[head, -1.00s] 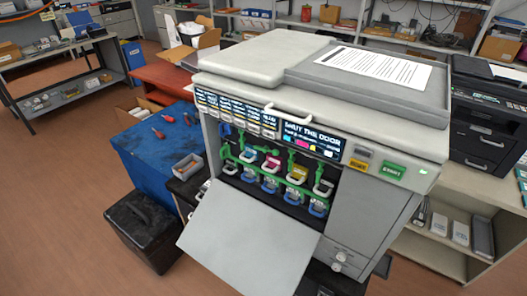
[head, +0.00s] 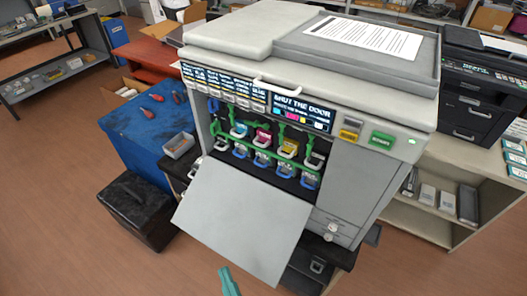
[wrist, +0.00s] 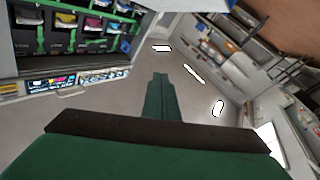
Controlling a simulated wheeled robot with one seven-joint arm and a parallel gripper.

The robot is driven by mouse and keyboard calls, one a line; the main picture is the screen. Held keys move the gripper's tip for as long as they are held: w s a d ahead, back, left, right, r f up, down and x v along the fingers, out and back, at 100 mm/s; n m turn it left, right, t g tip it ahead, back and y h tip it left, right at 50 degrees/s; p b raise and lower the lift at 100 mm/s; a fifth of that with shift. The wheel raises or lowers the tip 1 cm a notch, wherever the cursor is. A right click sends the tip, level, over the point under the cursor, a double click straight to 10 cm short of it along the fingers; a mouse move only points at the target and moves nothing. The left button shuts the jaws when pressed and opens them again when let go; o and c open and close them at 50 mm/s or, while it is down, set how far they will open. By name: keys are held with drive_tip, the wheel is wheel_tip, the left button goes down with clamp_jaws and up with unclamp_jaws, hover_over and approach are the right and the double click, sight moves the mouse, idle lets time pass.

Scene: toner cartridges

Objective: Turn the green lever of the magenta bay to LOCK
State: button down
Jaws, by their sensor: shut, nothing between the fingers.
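The printer (head: 359,185) stands with its front door (head: 240,222) folded down, showing a row of cartridge bays with green frames and levers. The magenta cartridge (head: 263,138) sits between a cyan one (head: 238,131) and a yellow one (head: 288,149). It also shows in the wrist view (wrist: 93,23). Green lever parts show around the bays, but which way the magenta bay's lever points is too small to tell. My gripper (head: 227,281) shows at the bottom of the head view, in front of the door and apart from the bays. In the wrist view its green fingers (wrist: 159,92) are together and empty.
The printer's screen (head: 302,112) reads "SHUT THE DOOR". A blue table (head: 130,128) with red-handled tools and a small grey bin (head: 178,145) stands left, with a black box (head: 137,210) before it. Shelves (head: 437,213) stand right. Floor is clear at front left.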

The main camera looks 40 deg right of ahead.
drive_tip(key=w+d+r+m+g+h, duration=0.2)
drive_tip(key=w+d+r+h, duration=0.2)
drive_tip(key=d, duration=0.6)
drive_tip(key=w+d+r+m+g+h, duration=0.2)
drive_tip(key=w+d+r+h, duration=0.3)
drive_tip(key=w+d+h, duration=0.4)
drive_tip(key=shift+d+m+g+h, duration=0.3)
drive_tip(key=shift+d+m, duration=0.05)
drive_tip(key=shift+m, duration=0.15)
drive_tip(key=shift+r, duration=0.2)
approach(256, 125)
drive_tip(key=d+r, duration=0.2)
drive_tip(key=d, duration=0.2)
drive_tip(key=shift+w+d+r, duration=0.1)
drive_tip(key=shift+d+r, duration=0.3)
drive_tip(key=shift+d, duration=0.25)
drive_tip(key=shift+w, duration=0.1)
